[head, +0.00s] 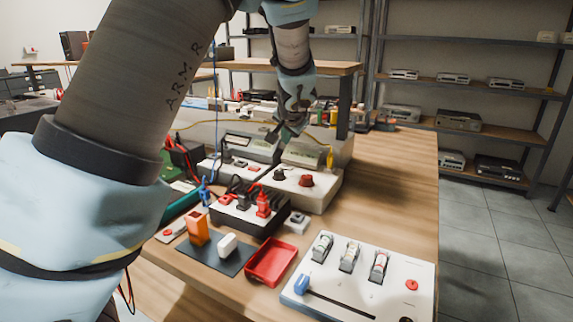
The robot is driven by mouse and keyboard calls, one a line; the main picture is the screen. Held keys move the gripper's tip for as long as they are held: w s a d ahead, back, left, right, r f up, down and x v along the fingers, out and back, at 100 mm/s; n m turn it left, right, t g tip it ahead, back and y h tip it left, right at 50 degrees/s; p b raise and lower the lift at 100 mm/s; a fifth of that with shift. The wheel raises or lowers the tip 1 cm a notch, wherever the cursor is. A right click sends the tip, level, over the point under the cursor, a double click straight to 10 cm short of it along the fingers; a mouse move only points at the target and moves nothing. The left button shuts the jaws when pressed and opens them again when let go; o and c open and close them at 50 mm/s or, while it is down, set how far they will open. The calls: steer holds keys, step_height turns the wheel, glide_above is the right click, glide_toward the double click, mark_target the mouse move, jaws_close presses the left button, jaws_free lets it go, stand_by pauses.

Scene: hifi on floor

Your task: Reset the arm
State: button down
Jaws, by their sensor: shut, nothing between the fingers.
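My arm comes in large from the left and bends down at the top middle of the head view. My gripper (284,136) is at its end, small and dark. It is shut and empty. It points down in front of the grey instrument boxes, above the white box (318,191) with a dark red knob and a black knob. I cannot tell the exact gap between the fingertips and the boxes.
On the wooden table (395,180) are a white switch panel (400,262) with a blue slider, a red tray (271,262), a dark mat (212,254) with orange and white blocks, and a black box with red plugs (245,213). The table's right part is clear. Metal shelves (470,85) stand behind.

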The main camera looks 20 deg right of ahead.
stand_by(0.3)
steer(key=s+a+f+n+g+y+p, duration=0.1)
steer(key=a+f+n+g, duration=0.15)
steer(key=a, duration=0.85)
steer(key=s+a+f+n+g+y+p, duration=0.1)
steer(key=a+n+y, duration=0.15)
steer(key=a, duration=0.95)
steer(key=s+a+n+g+h+p, duration=0.1)
steer(key=s+a+n+g, duration=0.2)
steer(key=s+a, duration=1.1)
steer(key=s+n, duration=0.2)
steer(key=n, duration=0.1)
steer(key=shift+a+f+g, duration=0.2)
steer(key=shift+a+g, duration=0.15)
steer(key=shift+a, duration=0.05)
